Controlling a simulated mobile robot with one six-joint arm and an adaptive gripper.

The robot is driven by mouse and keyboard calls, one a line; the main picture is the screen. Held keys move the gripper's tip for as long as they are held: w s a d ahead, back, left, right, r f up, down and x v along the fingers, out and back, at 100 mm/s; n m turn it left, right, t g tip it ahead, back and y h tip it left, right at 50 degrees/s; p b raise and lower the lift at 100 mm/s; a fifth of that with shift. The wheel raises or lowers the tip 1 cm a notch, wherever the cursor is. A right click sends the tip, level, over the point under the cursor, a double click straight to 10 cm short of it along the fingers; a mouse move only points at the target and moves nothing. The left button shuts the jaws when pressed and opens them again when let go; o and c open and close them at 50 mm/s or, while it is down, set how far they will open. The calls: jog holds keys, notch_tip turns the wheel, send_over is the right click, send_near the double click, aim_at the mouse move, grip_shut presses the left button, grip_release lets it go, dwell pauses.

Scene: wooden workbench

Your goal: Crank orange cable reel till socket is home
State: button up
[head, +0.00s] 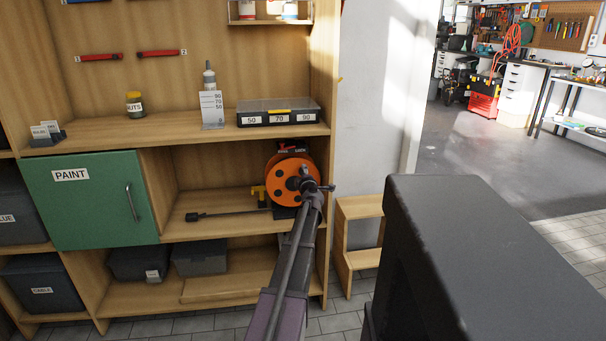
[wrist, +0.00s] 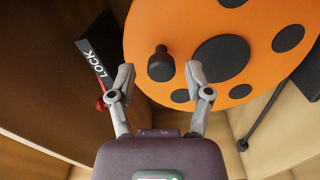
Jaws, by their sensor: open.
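The orange cable reel (head: 283,190) stands at the right end of the middle shelf. In the wrist view its orange disc (wrist: 186,42) with dark round spots fills the top right. A black crank knob (wrist: 160,64) sticks out from the disc. My gripper (wrist: 159,74) is open, with one fingertip on each side of the knob; I cannot tell whether either touches it. In the head view my gripper (head: 314,187) is in front of the reel's right side. A dark cable lies left along the shelf to a black socket end (head: 193,217), apart from the reel.
A LOCK label (wrist: 91,58) and a red lever tip (wrist: 100,104) are left of my fingers. A green PAINT door (head: 95,210) is further left. A wooden step stool (head: 343,240) stands right of the shelving.

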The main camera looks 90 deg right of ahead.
jog(key=s+a, duration=0.2)
jog(key=a, duration=0.7)
jog(key=c, duration=0.8)
jog(key=shift+s+m, duration=0.1)
jog(key=shift+m, duration=0.2)
grip_shut()
jog(key=s+f+m+t+b, duration=0.1)
jog(key=s+m, duration=0.3)
jog(key=m, duration=1.2)
jog(key=s+d+f+m+t+b, duration=0.1)
jog(key=s+m+t+b, duration=0.1)
jog(key=m, duration=1.5)
jog(key=shift+s+d+f+t+y, duration=0.15)
jog(key=shift+s+d+t+y, duration=0.2)
jog(key=shift+s+t, duration=0.6)
